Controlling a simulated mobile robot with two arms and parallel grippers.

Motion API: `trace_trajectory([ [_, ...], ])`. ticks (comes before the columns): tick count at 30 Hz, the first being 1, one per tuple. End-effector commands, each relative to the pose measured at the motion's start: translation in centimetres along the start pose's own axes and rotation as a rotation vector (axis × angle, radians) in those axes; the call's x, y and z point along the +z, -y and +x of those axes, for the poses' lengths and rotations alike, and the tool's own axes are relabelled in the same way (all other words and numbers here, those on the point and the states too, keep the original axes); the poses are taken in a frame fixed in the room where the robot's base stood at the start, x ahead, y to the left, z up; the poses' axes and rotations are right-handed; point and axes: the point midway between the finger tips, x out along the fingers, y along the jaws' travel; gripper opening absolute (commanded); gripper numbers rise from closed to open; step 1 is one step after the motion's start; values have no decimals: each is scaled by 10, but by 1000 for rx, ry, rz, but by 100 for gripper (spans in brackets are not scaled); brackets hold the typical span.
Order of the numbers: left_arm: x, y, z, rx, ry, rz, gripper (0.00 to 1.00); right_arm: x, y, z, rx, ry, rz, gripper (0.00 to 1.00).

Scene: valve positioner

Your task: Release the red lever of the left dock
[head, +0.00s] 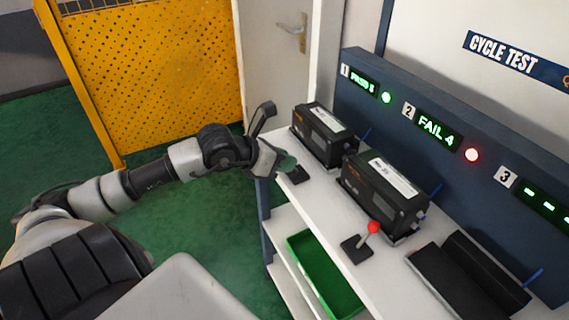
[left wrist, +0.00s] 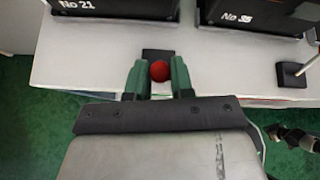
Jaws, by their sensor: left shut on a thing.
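The left dock's lever has a red ball (left wrist: 160,71) on top. In the left wrist view it sits between the two green fingers of my left gripper (left wrist: 159,82), which is shut on it. In the head view my left gripper (head: 286,163) is at the front edge of the bench and hides the ball; the dark lever base (head: 299,175) shows just beside it. Behind it in the left dock stands a black positioner (head: 325,136), marked No 21 in the left wrist view (left wrist: 115,8).
A second positioner (head: 385,192) stands in the middle dock, with its red lever (head: 373,228) in front. The right dock (head: 468,272) is empty. A green tray (head: 322,272) lies on the shelf below. Display 1 has a green light (head: 386,97); display 2 reads FAIL 4 (head: 436,128).

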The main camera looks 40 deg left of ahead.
Motion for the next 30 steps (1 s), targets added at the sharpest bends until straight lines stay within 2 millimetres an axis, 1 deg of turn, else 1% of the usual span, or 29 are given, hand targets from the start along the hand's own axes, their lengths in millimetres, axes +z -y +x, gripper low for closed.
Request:
trace_trajectory([
  [10,0,0,0,-2,4,-1,0,0,0,0,0,0,0,0],
  [11,0,0,0,-2,4,-1,24,0,0,0,0,0,0,0],
  [15,0,0,0,-2,3,-1,46,0,0,0,0,0,0,0],
  [16,0,0,0,-2,3,-1,48,0,0,0,0,0,0,0],
  [25,0,0,-1,-1,2,-1,48,0,0,0,1,0,0,0],
  [30,-2,0,-12,-1,0,-2,48,0,0,0,1,1,0,0],
])
